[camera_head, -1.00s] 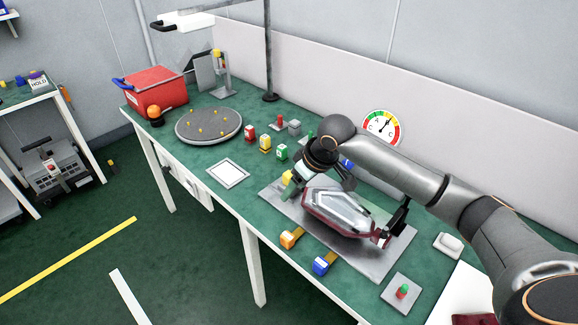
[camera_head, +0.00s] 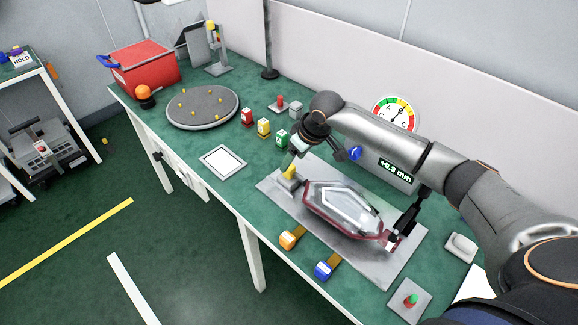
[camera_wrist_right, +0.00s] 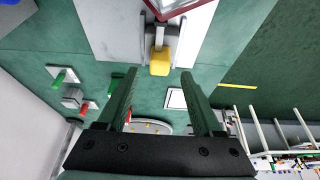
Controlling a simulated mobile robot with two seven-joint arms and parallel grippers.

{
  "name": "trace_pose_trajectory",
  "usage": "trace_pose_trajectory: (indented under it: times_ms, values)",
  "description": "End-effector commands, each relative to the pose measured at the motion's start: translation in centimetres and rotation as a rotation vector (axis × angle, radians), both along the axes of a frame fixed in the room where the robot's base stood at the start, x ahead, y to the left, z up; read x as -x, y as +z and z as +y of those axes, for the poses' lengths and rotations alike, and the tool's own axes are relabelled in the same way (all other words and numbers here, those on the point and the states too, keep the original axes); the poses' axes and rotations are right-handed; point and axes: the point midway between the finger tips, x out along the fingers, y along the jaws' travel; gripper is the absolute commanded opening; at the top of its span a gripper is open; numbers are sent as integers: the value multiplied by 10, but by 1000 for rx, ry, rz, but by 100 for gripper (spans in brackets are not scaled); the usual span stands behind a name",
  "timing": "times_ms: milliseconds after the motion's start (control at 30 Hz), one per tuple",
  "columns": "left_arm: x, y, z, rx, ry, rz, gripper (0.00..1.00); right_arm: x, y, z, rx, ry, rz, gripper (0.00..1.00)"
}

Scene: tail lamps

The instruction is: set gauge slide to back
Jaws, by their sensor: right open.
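The gauge slide appears to be the yellow block (camera_head: 288,173) on a grey mount at the left end of the metal fixture plate (camera_head: 385,268). A red-rimmed clear tail lamp (camera_head: 342,207) lies on the plate. My right gripper (camera_head: 297,149) hangs just above and behind the yellow block. In the right wrist view the yellow block (camera_wrist_right: 160,62) lies in line with the gap between the open, empty fingers (camera_wrist_right: 158,78). I cannot tell how far below the tips it is. My left gripper is not in view.
A display reading +0.3 mm (camera_head: 396,166) and a round dial (camera_head: 395,113) stand behind the plate. Orange (camera_head: 288,240) and blue (camera_head: 323,270) handles stick out at the plate's front. Red, yellow and green blocks (camera_head: 264,127) stand to the left, near a round tray (camera_head: 203,108).

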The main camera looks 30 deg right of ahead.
Motion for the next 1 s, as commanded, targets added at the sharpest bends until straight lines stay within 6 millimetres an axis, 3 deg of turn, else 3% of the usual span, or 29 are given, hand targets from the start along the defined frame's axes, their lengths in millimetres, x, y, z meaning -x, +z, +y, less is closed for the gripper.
trace_pose_trajectory:
  times_ms: [100, 300, 700, 1000]
  values:
    - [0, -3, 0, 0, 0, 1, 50, -8, -22, 3, -1, -1, 2, 68]
    - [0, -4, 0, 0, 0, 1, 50, -17, -42, 6, 0, 0, 0, 68]
    - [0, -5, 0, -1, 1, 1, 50, -19, -47, 7, 0, 1, -2, 66]
    - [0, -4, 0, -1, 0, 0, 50, -19, -47, 6, 0, 0, -1, 33]
